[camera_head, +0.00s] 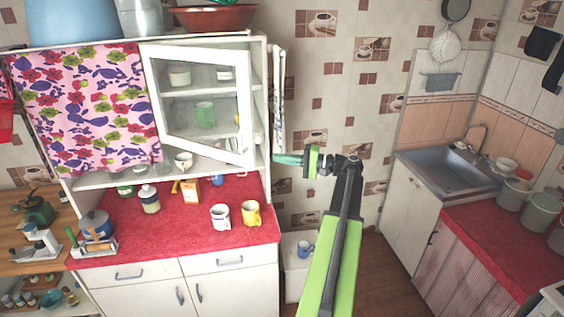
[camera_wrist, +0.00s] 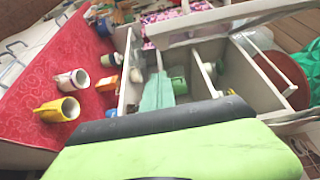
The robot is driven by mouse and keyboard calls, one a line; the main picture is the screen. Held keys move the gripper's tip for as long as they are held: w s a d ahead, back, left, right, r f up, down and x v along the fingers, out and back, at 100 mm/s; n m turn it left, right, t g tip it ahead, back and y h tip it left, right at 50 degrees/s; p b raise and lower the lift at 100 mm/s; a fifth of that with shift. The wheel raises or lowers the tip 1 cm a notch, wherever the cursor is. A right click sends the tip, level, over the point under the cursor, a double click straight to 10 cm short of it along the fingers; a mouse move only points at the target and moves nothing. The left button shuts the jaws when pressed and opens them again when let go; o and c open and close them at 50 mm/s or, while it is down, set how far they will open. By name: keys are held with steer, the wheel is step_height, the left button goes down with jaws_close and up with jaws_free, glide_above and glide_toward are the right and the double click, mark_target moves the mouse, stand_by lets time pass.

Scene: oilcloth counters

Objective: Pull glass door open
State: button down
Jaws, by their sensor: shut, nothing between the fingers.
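The glass door (camera_head: 243,108) is a white frame with a clear pane on the upper white cabinet (camera_head: 259,95). It stands partly open, its right edge swung out from the cabinet and its left edge beside the flowered curtain. In the wrist view a white frame that looks like the door (camera_wrist: 215,22) crosses the top, with the shelves below it. My gripper (camera_head: 286,159) is shut and empty, with teal fingertips close to the cabinet's lower right edge. The fingertips (camera_wrist: 158,92) also show in the wrist view, pointing toward the shelves. I cannot tell whether they touch anything.
A white mug (camera_head: 220,217) and a yellow mug (camera_head: 250,214) stand on the red counter (camera_head: 180,228) below. Dishes, including a green cup (camera_head: 205,114), sit on the shelves. A red bowl (camera_head: 214,18) is on top of the cabinet. Floor is free to the right, before the sink (camera_head: 445,170).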

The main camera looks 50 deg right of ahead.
steer(key=w+a, duration=0.4)
steer(key=a, duration=0.2)
steer(key=shift+a, duration=0.15)
steer(key=shift+w, duration=0.15)
